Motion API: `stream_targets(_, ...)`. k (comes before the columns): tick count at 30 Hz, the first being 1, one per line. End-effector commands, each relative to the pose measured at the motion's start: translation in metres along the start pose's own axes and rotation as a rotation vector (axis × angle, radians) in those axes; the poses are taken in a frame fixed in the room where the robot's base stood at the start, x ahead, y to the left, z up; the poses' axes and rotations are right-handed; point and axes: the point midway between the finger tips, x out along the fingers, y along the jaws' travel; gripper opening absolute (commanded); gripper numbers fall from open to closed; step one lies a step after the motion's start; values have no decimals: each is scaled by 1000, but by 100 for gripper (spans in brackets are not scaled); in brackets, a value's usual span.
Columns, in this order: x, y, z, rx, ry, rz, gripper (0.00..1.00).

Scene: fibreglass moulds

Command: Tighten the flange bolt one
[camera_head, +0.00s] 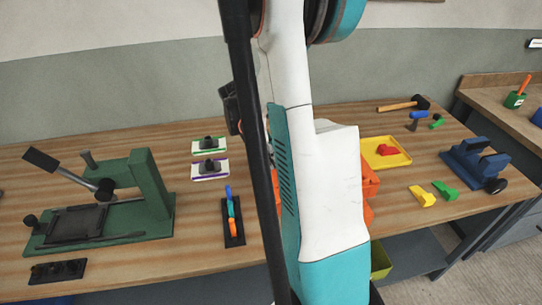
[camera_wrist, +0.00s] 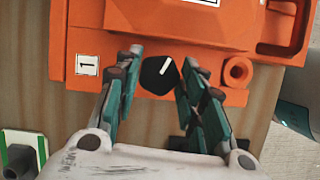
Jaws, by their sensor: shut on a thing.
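Flange bolt one (camera_wrist: 158,73) is a black hex head with a white line on top, in the wrist view. It sits on the flange of the orange mould (camera_wrist: 200,75), right of a white label (camera_wrist: 87,65) marked 1. My gripper (camera_wrist: 160,72) is shut on the bolt head, one teal-and-grey finger on each side. In the head view the mould (camera_head: 370,187) shows only as an orange strip beside my arm. The gripper and the bolt are hidden there.
On the wooden bench (camera_head: 195,235), a green press (camera_head: 145,190) stands at left and a black tray (camera_head: 234,236) with coloured pieces nearer the arm. Right of the arm are a yellow tray (camera_head: 398,161) and a blue fixture (camera_head: 475,160). A bored orange boss (camera_wrist: 238,71) is beside the right finger.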

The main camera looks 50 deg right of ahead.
Motion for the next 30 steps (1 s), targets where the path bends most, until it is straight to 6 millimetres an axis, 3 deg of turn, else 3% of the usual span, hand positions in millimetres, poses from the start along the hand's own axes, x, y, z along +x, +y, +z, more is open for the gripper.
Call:
stream_targets(11,0,2,0,175,1,-73,13)
stream_targets(30,1,5,2,733,1,-304,13)
